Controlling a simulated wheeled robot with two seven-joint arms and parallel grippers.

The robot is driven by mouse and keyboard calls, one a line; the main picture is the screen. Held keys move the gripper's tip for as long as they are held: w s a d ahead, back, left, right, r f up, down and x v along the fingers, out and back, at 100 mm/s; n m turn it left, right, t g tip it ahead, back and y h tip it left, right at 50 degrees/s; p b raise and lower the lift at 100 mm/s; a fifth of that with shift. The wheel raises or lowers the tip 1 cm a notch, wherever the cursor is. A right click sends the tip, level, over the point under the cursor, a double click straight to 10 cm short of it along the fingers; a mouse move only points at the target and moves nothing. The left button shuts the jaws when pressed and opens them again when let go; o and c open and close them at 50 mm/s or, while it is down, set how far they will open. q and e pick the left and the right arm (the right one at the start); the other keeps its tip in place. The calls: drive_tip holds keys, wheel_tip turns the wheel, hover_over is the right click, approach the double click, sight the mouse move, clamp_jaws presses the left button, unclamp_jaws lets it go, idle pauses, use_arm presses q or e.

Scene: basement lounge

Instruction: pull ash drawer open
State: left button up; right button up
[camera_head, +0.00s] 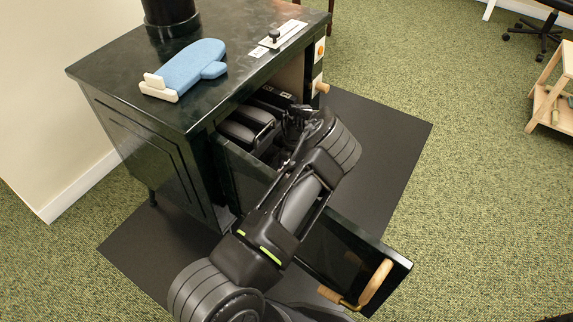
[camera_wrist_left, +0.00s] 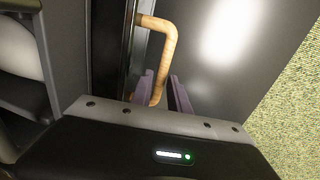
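The dark stove (camera_head: 135,125) stands at the upper left. A dark panel (camera_head: 335,240) with a bent wooden handle (camera_head: 370,285) stands out from its front. I cannot tell whether this panel is a door or the ash drawer front. A wooden handle (camera_wrist_left: 168,45) also shows close up in the left wrist view. My left gripper (camera_wrist_left: 160,95) has its purplish fingers on either side of the handle's lower end, with a small gap on the right. In the head view, my arm hides most of this gripper and part of the panel. My right gripper is not identifiable in view.
A blue mitt-shaped thing (camera_head: 185,68) lies on the stove top. A black mat (camera_head: 385,140) lies under the stove on green carpet (camera_head: 455,60). A wooden stand (camera_head: 550,98) is at the far right.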

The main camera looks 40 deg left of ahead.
use_arm(q)
clamp_jaws()
idle(1.0)
